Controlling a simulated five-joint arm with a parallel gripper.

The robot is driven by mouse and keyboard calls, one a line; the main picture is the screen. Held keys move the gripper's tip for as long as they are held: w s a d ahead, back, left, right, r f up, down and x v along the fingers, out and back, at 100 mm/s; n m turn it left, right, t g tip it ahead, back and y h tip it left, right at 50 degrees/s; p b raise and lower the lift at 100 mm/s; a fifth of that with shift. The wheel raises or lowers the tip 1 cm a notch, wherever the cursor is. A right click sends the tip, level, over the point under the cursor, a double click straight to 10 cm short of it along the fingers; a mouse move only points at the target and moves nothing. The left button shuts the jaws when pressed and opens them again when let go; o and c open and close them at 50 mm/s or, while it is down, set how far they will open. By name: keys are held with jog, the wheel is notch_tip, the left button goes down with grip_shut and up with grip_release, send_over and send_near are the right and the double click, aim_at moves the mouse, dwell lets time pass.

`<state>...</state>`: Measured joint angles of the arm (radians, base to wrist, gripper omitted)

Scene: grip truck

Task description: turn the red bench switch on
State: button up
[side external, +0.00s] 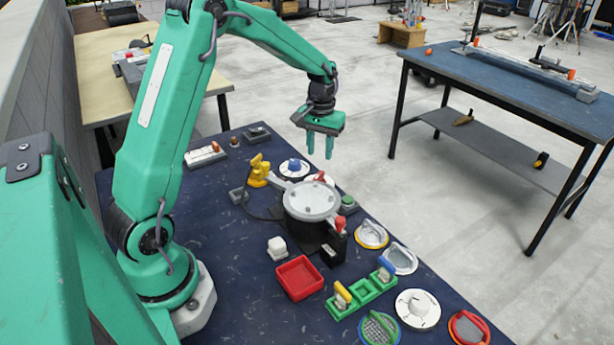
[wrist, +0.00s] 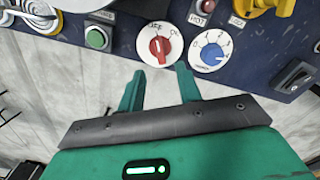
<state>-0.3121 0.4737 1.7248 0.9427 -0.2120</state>
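The red switch (wrist: 160,46) is a red knob on a round white dial with small dark lettering. It lies just beyond my fingertips in the wrist view. My gripper (side external: 320,157) hangs above the far edge of the bench, fingers pointing down, apart from the switch. In the wrist view my gripper (wrist: 160,71) is open and empty, its two green fingers spread below the dial.
A blue-knobbed dial (wrist: 212,50) sits right beside the red one. A green button (wrist: 97,38) is to the left. A yellow valve (side external: 259,172) and the pot (side external: 311,203) stand close by. Clear floor lies beyond the bench edge.

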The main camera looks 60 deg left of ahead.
aim_at(319, 175)
jog(key=shift+f, duration=3.65)
grip_shut()
